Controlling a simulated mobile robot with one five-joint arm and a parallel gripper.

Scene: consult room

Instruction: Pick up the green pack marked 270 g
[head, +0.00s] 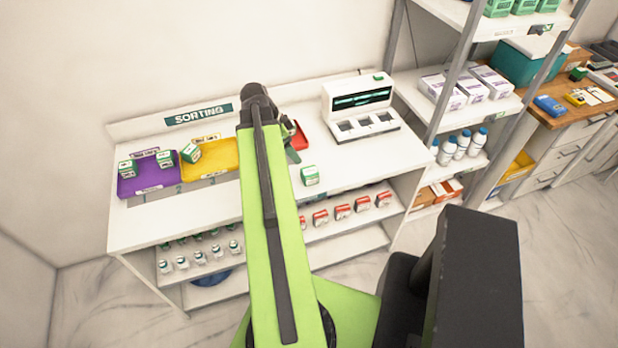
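Several small green-and-white packs are on the white sorting table (225,204). One pack (310,175) stands alone on the bare tabletop, just right of my arm. Two packs, a left one (127,169) and a right one (165,158), are at the purple tray (150,180). Another pack (190,152) sits tilted at the yellow tray (220,156). The weight marks are too small to read, so I cannot tell which is 270 g. My gripper (293,148) is over the table near the red tray (300,138), mostly hidden behind my arm; its fingers are unclear.
A white device (360,107) with a display stands at the table's back right. Red-and-white boxes (342,212) and small bottles (199,257) line the shelf below. A shelving rack with white bottles (462,143) stands at right. The tabletop's right front is clear.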

